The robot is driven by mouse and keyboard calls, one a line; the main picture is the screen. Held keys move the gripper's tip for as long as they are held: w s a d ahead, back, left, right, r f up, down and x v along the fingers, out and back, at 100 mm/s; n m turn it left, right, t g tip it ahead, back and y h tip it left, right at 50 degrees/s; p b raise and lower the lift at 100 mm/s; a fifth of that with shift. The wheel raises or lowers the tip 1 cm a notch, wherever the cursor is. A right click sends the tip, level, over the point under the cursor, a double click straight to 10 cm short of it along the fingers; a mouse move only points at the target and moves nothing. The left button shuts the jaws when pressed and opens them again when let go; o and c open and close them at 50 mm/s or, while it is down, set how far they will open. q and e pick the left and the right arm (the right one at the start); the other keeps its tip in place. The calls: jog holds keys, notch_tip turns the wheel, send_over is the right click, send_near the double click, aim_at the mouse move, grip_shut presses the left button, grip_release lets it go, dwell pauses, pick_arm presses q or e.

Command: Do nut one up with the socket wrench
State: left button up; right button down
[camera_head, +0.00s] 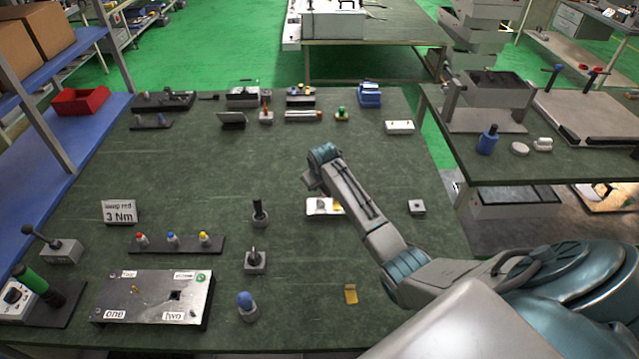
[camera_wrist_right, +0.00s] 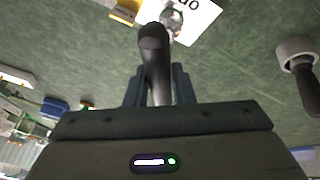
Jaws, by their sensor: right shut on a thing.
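My right gripper (camera_wrist_right: 157,82) is shut on a dark-handled tool (camera_wrist_right: 154,45). In the wrist view its far end lies close to a shiny round metal part over a white labelled card (camera_wrist_right: 197,20). I cannot tell whether they touch, or whether the tool is the socket wrench. In the head view my right wrist (camera_head: 322,165) is above the mid-bench, and its fingers are hidden. The metal heating element plate (camera_head: 155,297) lies at the front left, with a label "one" (camera_head: 115,314) and a brass-coloured piece (camera_head: 135,289). My left gripper is out of view.
A rack (camera_head: 175,245) with red, blue and yellow tops stands behind the plate. A sign (camera_head: 119,212) reads "swap red 3 Nm". Dark-handled tools (camera_head: 259,213) (camera_head: 255,262) and a blue-topped piece (camera_head: 246,306) stand right of it. The middle of the bench is mostly clear.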

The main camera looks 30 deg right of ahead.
jog(key=m+g+h, duration=0.1)
jog(key=m, duration=0.3)
dwell(0.4)
jog(key=shift+d, duration=0.1)
jog(key=shift+f+m+g+h, duration=0.1)
jog(key=shift+m+g+h, duration=0.3)
jog(key=shift+m, duration=0.65)
jog(key=shift+m+g+h, duration=0.3)
jog(key=shift+m+g, duration=0.1)
jog(key=shift+m, duration=0.65)
jog(key=shift+s+d, duration=0.1)
jog(key=shift+m+g+b, duration=0.35)
jog(key=shift+m+g, duration=0.45)
jog(key=shift+m, duration=1.2)
jog(key=shift+s, duration=0.1)
